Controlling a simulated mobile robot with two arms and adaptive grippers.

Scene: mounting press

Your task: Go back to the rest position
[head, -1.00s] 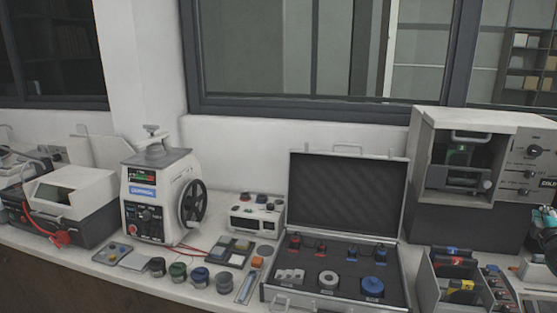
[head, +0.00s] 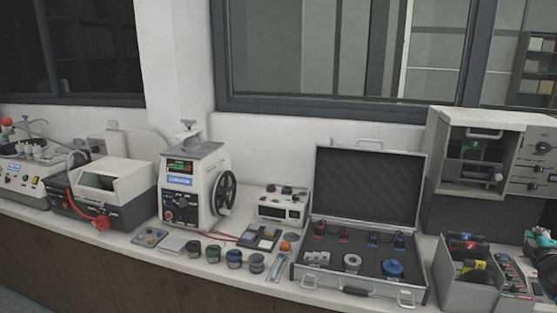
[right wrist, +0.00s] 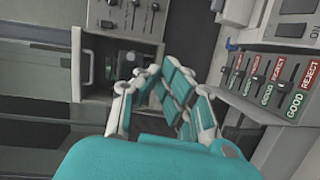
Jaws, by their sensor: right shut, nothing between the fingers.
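My right gripper (right wrist: 170,82) is teal and white. In the right wrist view its fingers are closed together with nothing between them, in front of the cabinet-like unit and panel. In the head view, only part of my right gripper or wrist shows at the right edge, above the sorting boxes and apart from them. My left gripper is not in either view.
The bench holds a white press with a handwheel (head: 196,188), an open case (head: 366,188), an open-fronted cabinet unit (head: 470,206), a grey divided bin (head: 466,289) and a slider panel (right wrist: 267,85). Several small pots stand at the bench front.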

